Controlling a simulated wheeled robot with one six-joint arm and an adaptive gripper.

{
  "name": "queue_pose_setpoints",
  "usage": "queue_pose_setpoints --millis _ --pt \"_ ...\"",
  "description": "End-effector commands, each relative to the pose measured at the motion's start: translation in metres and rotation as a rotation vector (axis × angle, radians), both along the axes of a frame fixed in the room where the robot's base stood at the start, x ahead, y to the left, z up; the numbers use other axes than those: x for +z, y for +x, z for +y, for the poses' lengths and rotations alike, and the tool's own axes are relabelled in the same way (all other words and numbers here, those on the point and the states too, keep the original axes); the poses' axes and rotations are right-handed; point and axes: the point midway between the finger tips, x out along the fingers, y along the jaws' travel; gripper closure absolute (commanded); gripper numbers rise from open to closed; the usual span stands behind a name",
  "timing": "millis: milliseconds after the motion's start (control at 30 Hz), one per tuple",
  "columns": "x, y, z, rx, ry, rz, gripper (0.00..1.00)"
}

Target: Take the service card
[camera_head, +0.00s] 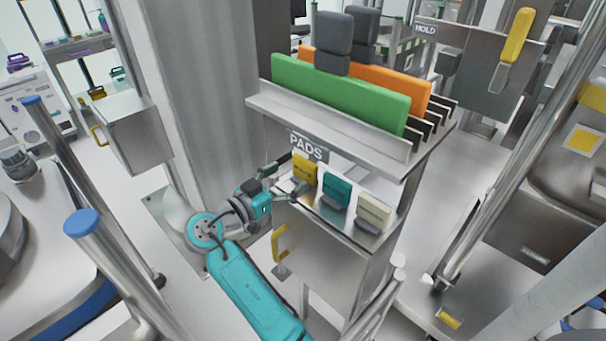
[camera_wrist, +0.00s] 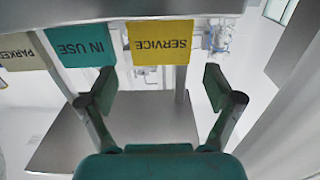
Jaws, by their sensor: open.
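The yellow service card (camera_head: 304,167) stands at the left end of a row of three cards on the metal stand's shelf, under the PADS sign. In the wrist view the service card (camera_wrist: 160,43) shows its lettering upside down, between and beyond my fingers. My gripper (camera_head: 298,190) is close to the yellow card, at its lower front side. In the wrist view my gripper (camera_wrist: 158,88) is open with its fingers wide apart and nothing between them. The card's lower holder is partly hidden by my gripper in the head view.
The teal IN USE card (camera_wrist: 83,45) is right beside the service card, with the cream PARKED card (camera_wrist: 22,52) beyond it. Green (camera_head: 340,95) and orange (camera_head: 410,90) pads stand on the shelf above. A yellow handle (camera_head: 279,243) projects below; a metal column (camera_head: 205,90) rises behind.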

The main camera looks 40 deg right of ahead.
Motion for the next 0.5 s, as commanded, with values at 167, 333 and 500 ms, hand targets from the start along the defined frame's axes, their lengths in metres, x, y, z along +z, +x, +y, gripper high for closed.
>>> queue_pose_setpoints --millis 167,333,500 --pt "0.0 0.0 -0.012 0.0 0.0 0.0 0.09" --pt "-0.001 0.001 -0.031 -0.003 0.0 0.0 0.09" --pt "-0.001 0.003 -0.053 -0.001 0.0 -0.001 0.09"
